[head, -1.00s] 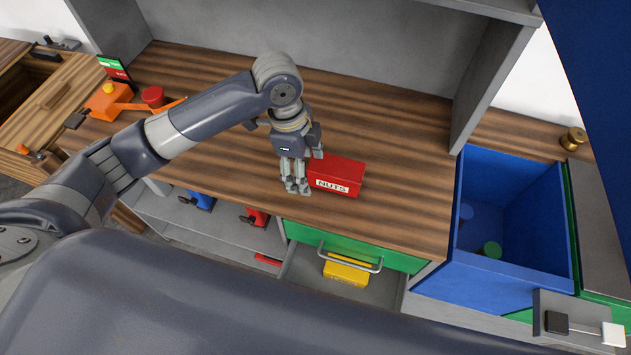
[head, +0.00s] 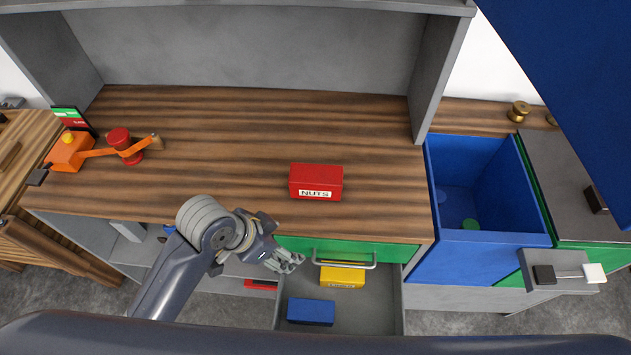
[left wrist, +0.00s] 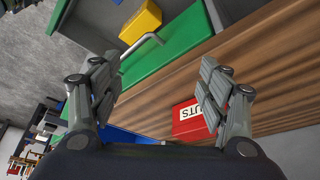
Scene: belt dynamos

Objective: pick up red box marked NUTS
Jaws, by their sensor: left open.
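The red box marked NUTS (head: 316,181) stands on the wooden worktop, toward its front right, with its white label facing me. My left gripper (head: 290,262) is at the front edge of the worktop, below and left of the box in the head view, apart from it. In the left wrist view the gripper (left wrist: 160,92) is open and empty. The red box (left wrist: 190,121) shows there partly behind the right-hand finger, which hides some of its label. My right gripper is in neither view.
Below the worktop an open drawer with a green front (head: 400,252) holds a yellow box (head: 342,276) and a blue box (head: 311,311). A blue bin (head: 485,255) stands at the right. An orange device (head: 70,150) with a red knob sits at the left. The worktop's middle is clear.

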